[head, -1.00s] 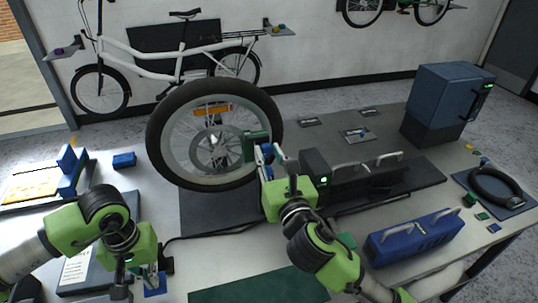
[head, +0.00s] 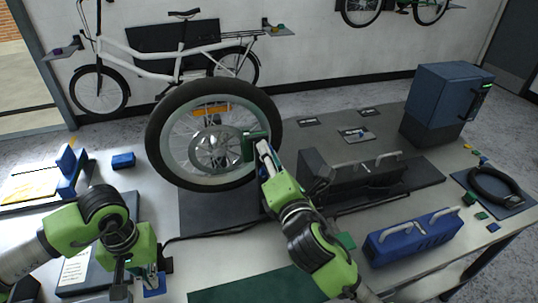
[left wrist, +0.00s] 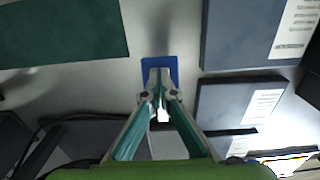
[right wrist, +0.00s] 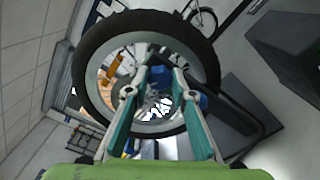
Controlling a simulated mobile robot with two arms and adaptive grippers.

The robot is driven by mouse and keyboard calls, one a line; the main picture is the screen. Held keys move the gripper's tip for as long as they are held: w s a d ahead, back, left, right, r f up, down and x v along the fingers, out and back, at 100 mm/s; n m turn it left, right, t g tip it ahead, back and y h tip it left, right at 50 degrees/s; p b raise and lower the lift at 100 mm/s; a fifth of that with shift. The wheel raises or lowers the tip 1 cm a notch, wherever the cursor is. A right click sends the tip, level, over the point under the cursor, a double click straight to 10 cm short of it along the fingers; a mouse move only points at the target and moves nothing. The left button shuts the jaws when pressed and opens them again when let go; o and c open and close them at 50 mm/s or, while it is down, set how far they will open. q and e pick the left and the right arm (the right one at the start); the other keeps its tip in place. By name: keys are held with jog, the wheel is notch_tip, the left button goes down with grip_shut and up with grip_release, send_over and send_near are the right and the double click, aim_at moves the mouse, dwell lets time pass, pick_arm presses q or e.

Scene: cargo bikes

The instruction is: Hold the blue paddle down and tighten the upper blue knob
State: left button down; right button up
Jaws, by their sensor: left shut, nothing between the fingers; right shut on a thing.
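My left gripper (head: 143,284) points down at the front left, its fingers shut with nothing between them. In the left wrist view its tips (left wrist: 160,92) are over a small blue plate (left wrist: 152,66) on the bench; I cannot tell whether they touch it. My right gripper (head: 264,150) reaches to the right side of the upright wheel (head: 155,140), by a dark green block (head: 256,134). It is shut on a small blue piece, apparently the upper blue knob (right wrist: 160,80), mostly hidden by the fingers. Another blue part (right wrist: 185,100) shows beside the tips.
A blue toolbox (head: 414,239) and a dark blue cabinet (head: 440,95) stand at the right. A dark box with metal handles (head: 370,180) sits behind my right arm. A green mat (head: 255,287) lies at the front. A small blue block (head: 123,160) lies at the left.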

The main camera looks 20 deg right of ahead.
jog(key=m, duration=1.1)
dwell(0.5)
jog(key=o, duration=1.1)
jog(key=shift+o, duration=0.2)
jog(key=shift+f, duration=0.1)
jog(key=s, duration=1.2)
